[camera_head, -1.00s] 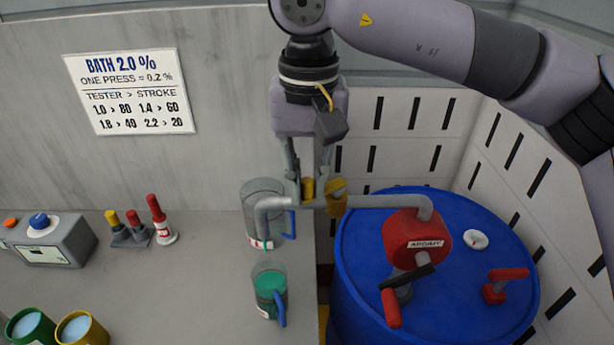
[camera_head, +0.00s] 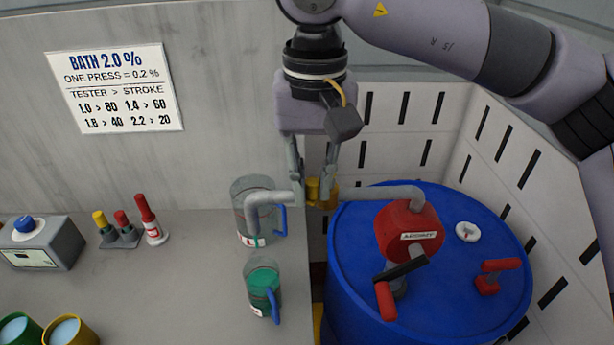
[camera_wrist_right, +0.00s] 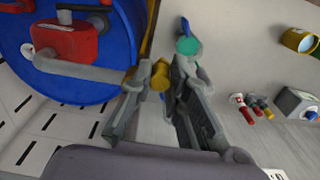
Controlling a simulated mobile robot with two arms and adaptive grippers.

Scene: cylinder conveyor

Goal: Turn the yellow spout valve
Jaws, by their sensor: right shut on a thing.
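The yellow spout valve (camera_head: 327,195) sits on the grey horizontal pipe (camera_head: 370,192) that runs from the red pump (camera_head: 408,230) to a downturned spout end (camera_head: 252,215) at the left. My right gripper (camera_head: 316,186) comes down from above in the head view and is shut on the valve's yellow handle. In the right wrist view, the yellow valve (camera_wrist_right: 158,76) shows between the ends of my right gripper's fingers (camera_wrist_right: 163,72). The fingers hide part of the valve. My left gripper is not in view.
The spout end hangs over a clear jug (camera_head: 257,187) on the grey bench (camera_head: 190,270). A jug of green liquid (camera_head: 263,285) stands nearer. The pump stands on a blue drum (camera_head: 460,300). A tester box (camera_head: 42,245) and red and yellow bottles (camera_head: 147,215) are left.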

